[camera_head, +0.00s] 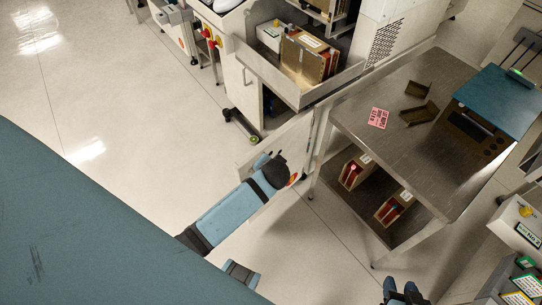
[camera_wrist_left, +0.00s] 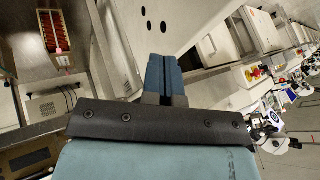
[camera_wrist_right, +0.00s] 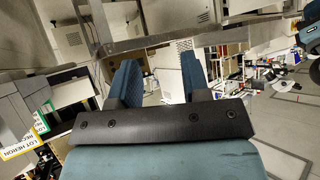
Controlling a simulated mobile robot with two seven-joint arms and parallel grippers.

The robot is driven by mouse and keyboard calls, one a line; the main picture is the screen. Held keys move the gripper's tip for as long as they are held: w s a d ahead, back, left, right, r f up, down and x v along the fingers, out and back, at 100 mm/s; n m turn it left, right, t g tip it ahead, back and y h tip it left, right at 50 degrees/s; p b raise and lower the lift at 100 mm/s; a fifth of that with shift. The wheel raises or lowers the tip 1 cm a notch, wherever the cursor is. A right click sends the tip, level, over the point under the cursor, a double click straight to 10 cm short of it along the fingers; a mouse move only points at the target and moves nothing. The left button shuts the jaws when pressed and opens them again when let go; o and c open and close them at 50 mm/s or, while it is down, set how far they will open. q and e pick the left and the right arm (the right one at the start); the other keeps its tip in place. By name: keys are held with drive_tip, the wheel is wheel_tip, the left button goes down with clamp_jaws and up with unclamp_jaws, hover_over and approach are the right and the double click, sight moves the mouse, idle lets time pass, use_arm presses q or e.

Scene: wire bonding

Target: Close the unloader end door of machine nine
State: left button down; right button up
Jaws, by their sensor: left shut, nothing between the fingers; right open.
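A pale panel (camera_head: 285,141), which looks like the end door, stands out from the machine below its metal tray; its lower part is hidden behind my left arm. My left gripper (camera_head: 262,161) is at this panel, its blue fingers mostly hidden by the black wrist. In the left wrist view the left gripper (camera_wrist_left: 165,75) is shut and empty, with a pale panel with dark holes (camera_wrist_left: 155,25) just beyond it. I cannot tell whether they touch. My right gripper (camera_head: 403,289) is open and empty at the bottom edge, away from the panel; it also shows in the right wrist view (camera_wrist_right: 160,75).
A steel table (camera_head: 400,150) stands to the right, with a pink card (camera_head: 378,118) and brown brackets on top and magazines on its lower shelf. The machine's tray (camera_head: 298,92) holds a brown magazine box (camera_head: 303,57). The floor (camera_head: 130,110) at left is clear.

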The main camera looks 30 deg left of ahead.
use_arm(q)
drive_tip(key=w+a+f+b, duration=0.1)
drive_tip(key=w+a+f, duration=0.3)
drive_tip(key=a+f, duration=0.1)
drive_tip(key=shift+a, duration=0.5)
drive_tip(key=shift+a, duration=0.1)
